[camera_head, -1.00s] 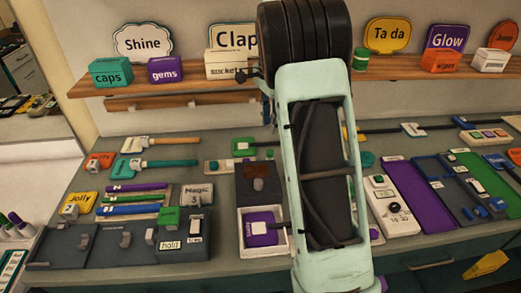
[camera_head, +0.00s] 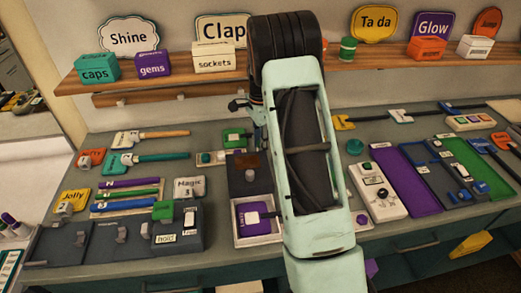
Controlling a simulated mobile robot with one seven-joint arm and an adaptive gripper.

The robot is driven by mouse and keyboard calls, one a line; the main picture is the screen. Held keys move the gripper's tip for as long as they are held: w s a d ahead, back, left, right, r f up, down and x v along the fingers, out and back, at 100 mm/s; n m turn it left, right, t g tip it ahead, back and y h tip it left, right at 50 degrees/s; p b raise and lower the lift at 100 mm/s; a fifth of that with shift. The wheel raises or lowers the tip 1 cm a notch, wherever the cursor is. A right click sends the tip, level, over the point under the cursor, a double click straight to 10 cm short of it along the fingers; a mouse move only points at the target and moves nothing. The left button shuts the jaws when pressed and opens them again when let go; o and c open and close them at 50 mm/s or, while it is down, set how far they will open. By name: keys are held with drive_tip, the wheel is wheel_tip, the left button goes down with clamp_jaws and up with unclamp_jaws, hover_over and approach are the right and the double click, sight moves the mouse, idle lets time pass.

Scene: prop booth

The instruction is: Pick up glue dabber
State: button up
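I cannot tell for sure which thing is the glue dabber. Several pens or sticks with purple, green and blue parts lie in a rack (camera_head: 127,196) at the left of the counter. A tool with a wooden handle (camera_head: 160,135) and one with a teal handle (camera_head: 160,158) lie behind them. My pale green arm rises through the middle and covers part of the counter and shelf. A small dark part, perhaps of my gripper (camera_head: 240,104), sticks out left of the arm in front of the shelf. Its fingers cannot be made out.
A wooden shelf (camera_head: 380,62) holds labelled boxes, among them a teal caps box (camera_head: 97,68), and a green jar (camera_head: 348,49). Grey hook trays (camera_head: 100,241), a white-rimmed purple box (camera_head: 255,239), a dial panel (camera_head: 378,192) and a purple tray (camera_head: 408,185) crowd the counter.

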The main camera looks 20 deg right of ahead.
drive_tip(key=shift+f, duration=0.35)
drive_tip(key=shift+c, duration=0.6)
clamp_jaws()
drive_tip(key=shift+r, duration=0.1)
